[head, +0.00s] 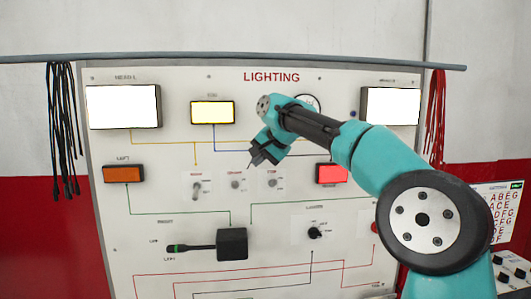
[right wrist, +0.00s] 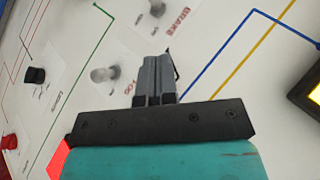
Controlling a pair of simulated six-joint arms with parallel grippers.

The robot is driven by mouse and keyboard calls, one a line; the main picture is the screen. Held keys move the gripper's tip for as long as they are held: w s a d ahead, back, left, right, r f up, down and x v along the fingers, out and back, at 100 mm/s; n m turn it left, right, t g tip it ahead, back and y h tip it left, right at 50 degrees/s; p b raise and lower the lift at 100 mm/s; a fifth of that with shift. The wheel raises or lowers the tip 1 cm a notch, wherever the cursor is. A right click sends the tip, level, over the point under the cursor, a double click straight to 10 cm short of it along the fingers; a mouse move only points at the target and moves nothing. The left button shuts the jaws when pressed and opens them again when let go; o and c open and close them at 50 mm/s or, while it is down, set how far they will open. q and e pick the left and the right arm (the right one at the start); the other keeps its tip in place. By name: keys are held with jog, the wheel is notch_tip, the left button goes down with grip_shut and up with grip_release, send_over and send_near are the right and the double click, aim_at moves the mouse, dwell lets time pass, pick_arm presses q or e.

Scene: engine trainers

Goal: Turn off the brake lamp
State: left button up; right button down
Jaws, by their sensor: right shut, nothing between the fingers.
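The red lamp (head: 331,173) on the white lighting board is bright, partly beside my right arm; a corner of it shows in the right wrist view (right wrist: 56,160). The middle toggle switch (head: 235,183) is grey; its tip (right wrist: 157,8) shows at the top of the right wrist view, by the label BRAKE. The right toggle (head: 272,182), labelled FOG, also shows in the right wrist view (right wrist: 104,73). My right gripper (head: 255,160) is shut and empty, in front of the board just above these two toggles. Its fingertips (right wrist: 157,62) point toward the BRAKE toggle, apart from it. My left gripper is out of view.
A third toggle (head: 197,188) stands to the left. A rotary knob (head: 315,233) and a dark lever switch (head: 231,244) stick out lower down. A yellow lamp (head: 212,112) and white lamps (head: 123,106) are lit above. My right arm covers the board's right part.

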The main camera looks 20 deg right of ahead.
aim_at(235, 184)
jog(key=w+a+f, duration=0.2)
jog(key=a+f, duration=0.2)
jog(key=f, duration=0.1)
jog(key=shift+a, duration=0.2)
dwell(0.4)
